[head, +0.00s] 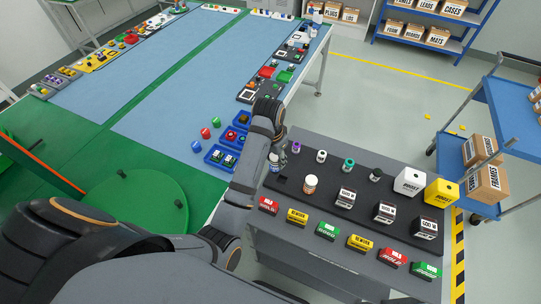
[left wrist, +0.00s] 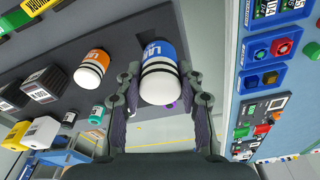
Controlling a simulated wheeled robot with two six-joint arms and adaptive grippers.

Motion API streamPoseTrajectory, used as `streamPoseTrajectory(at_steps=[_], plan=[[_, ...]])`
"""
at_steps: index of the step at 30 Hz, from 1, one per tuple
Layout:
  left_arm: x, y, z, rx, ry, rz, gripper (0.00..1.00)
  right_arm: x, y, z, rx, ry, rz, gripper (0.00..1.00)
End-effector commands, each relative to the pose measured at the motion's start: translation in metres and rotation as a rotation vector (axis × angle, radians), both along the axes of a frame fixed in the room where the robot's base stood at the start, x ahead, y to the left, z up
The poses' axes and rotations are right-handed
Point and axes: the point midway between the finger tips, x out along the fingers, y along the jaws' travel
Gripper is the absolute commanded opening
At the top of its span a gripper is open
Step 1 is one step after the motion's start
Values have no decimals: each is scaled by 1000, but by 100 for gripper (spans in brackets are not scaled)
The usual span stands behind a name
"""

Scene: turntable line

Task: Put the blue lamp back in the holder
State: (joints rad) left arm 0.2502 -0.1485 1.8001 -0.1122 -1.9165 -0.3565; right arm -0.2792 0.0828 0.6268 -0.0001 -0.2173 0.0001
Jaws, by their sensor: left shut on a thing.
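The blue lamp (left wrist: 160,72), with a white dome and a blue printed band, is between the fingers of my left gripper (left wrist: 160,92) in the left wrist view. The gripper is shut on it. In the head view my left gripper (head: 275,158) is at the left end of the dark holder tray (head: 330,205), and it mostly hides the lamp. An empty square recess (head: 282,180) shows in the tray just below the gripper. I cannot tell whether the lamp touches the tray. My right gripper is not in view.
An orange-banded lamp (head: 310,183) stands in the tray close to the gripper. Labelled blocks, small capped cylinders and a white cube (head: 409,181) stand farther right. Coloured label blocks line the front. Blue bins (head: 221,156) lie on the blue table to the left.

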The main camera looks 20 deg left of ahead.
Motion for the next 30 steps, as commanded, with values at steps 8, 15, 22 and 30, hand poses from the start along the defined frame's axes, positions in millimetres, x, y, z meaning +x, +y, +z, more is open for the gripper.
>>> streamPoseTrajectory(at_steps=[8,15,22,30], plan=[[8,-17,35,-9,1,-370,0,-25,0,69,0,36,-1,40],[9,-22,33,-14,-6,-483,0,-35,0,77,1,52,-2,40],[9,-22,23,-14,-5,-482,0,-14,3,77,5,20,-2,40],[9,-21,-7,-13,-5,-480,0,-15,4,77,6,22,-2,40]])
